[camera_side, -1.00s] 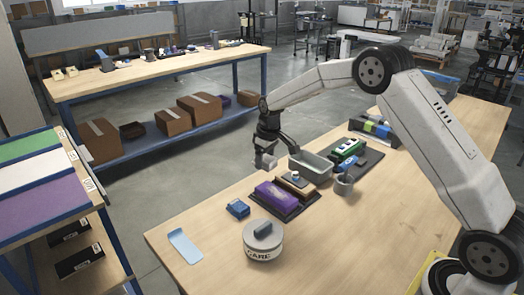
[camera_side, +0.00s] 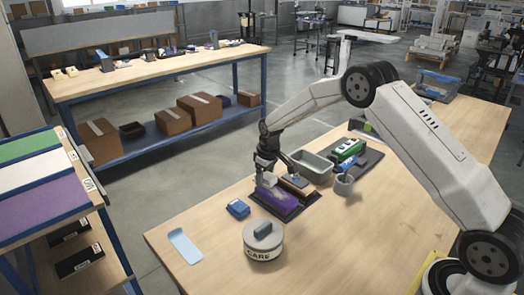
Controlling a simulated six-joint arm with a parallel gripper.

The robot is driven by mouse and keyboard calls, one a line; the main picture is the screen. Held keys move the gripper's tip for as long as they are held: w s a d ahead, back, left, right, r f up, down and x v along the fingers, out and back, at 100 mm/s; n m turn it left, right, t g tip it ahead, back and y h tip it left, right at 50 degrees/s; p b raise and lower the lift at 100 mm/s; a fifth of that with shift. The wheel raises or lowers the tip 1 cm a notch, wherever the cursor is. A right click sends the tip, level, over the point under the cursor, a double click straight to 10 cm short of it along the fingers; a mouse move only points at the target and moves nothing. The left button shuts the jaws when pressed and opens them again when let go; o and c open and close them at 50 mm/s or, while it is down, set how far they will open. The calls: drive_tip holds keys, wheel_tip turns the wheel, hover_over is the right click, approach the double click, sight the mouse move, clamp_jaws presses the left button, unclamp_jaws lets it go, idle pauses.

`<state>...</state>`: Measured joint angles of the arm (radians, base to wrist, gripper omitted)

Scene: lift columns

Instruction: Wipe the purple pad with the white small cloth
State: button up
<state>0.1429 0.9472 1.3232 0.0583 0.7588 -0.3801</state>
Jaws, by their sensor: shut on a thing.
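The purple pad (camera_side: 282,203) sits in a dark tray (camera_side: 308,204) near the left edge of the table. My gripper (camera_side: 267,177) is shut on the small white cloth (camera_side: 269,181), just over the pad's far left end. The cloth looks to be at or very near the pad's top; I cannot tell for sure whether it touches. The pad's far end is partly hidden by the gripper and cloth, and its top looks paler there.
A grey bin (camera_side: 312,167), a grey cup (camera_side: 344,185), a blue block (camera_side: 238,208), a round white tin (camera_side: 263,240) and a light blue sheet (camera_side: 185,246) stand around. The front right tabletop is clear.

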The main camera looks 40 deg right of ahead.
sight(287, 201)
drive_tip(key=shift+f, duration=0.65)
drive_tip(key=shift+s+f, duration=0.1)
drive_tip(key=shift+s, duration=0.15)
drive_tip(key=shift+c, duration=0.5)
drive_tip(key=shift+s+f, duration=0.1)
drive_tip(key=shift+s, duration=4.7)
drive_tip(key=shift+w, duration=5.05)
drive_tip(key=shift+r, duration=4.1)
drive_tip(key=shift+a, duration=0.15)
